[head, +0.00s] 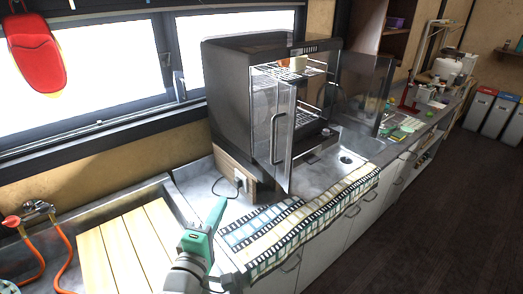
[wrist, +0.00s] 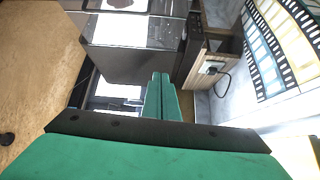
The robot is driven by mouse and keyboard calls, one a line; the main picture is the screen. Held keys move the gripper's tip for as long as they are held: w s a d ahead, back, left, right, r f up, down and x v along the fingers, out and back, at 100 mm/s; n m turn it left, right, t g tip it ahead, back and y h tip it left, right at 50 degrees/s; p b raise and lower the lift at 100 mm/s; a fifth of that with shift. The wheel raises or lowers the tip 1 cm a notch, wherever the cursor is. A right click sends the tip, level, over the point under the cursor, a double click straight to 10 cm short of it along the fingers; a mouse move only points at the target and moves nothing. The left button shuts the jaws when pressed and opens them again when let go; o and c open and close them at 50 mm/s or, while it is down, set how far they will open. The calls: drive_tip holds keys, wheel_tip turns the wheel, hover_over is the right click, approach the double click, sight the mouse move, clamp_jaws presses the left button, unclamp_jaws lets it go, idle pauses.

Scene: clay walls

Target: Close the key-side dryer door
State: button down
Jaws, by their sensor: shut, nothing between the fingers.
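The dryer (head: 245,100) is a dark grey cabinet on the counter, with racks and small cups inside. Its left door (head: 283,140), clear with a long bar handle, stands open towards the front. Its right door (head: 360,90), a dark see-through panel, stands swung out to the right. I cannot make out a key, so I cannot tell which door is key-side. My teal gripper (head: 217,207) is shut and empty, in front and left of the dryer, apart from both doors. In the wrist view my shut fingers (wrist: 161,96) show with the dark dryer body (wrist: 130,63) beyond.
A wooden block with a socket and cable (head: 236,180) stands beside the dryer. A film-strip patterned cloth (head: 300,222) lies along the counter's front edge. A slatted wooden board (head: 125,250) and a tap with orange hoses (head: 38,210) are at left. Dark floor (head: 450,210) is clear at right.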

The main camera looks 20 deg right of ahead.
wheel_tip(320, 180, up, 11)
drive_tip(key=s+d+m+g+h, duration=0.1)
drive_tip(key=d+m+g+h, duration=0.1)
drive_tip(key=h, duration=0.1)
drive_tip(key=s+d+x, duration=0.2)
drive_tip(key=x, duration=1.1)
drive_tip(key=shift+s, duration=0.15)
drive_tip(key=shift+d, duration=0.2)
